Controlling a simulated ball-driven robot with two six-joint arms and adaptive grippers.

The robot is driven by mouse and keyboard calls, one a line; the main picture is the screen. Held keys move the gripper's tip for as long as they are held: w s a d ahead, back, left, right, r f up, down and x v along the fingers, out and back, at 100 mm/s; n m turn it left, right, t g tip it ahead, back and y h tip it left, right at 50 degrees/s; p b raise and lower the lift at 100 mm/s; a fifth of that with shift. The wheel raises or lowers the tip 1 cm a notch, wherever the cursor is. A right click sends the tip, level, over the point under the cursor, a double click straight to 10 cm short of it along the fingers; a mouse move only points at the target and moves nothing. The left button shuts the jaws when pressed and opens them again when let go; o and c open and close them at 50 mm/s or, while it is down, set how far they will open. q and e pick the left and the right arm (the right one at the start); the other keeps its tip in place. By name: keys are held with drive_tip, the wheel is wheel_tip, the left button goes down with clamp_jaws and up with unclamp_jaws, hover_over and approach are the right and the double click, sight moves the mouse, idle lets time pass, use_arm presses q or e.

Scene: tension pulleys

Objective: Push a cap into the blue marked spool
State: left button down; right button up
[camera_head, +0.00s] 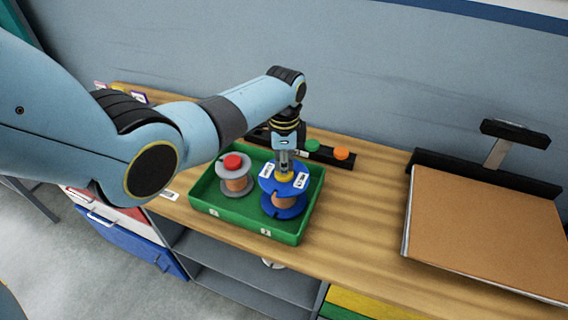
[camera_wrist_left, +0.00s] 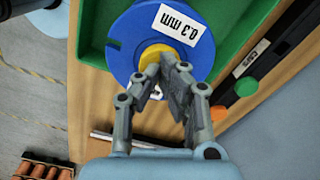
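The blue spool (camera_head: 284,196) stands upright in the green tray (camera_head: 262,228), with copper wire around it and white labels on its top flange. A yellow cap (camera_head: 284,177) is at the spool's centre; it also shows in the left wrist view (camera_wrist_left: 153,52). My left gripper (camera_head: 284,165) points down over the spool, its fingertips at the yellow cap. In the left wrist view its fingers (camera_wrist_left: 164,72) are together and partly cover the cap. I cannot tell how deep the cap sits. My right gripper is not in view.
A grey spool with a red cap (camera_head: 233,162) stands left of the blue one. Behind the tray is a black rack (camera_head: 327,157) with a green cap (camera_head: 312,145) and an orange cap (camera_head: 341,153). A brown board (camera_head: 485,228) lies to the right; bare table lies between.

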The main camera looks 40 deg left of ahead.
use_arm(q)
drive_tip(key=shift+s+f, duration=0.2)
drive_tip(key=shift+w+r+p, duration=0.15)
drive_tip(key=shift+r+p, duration=0.7)
drive_tip(key=shift+r, duration=2.75)
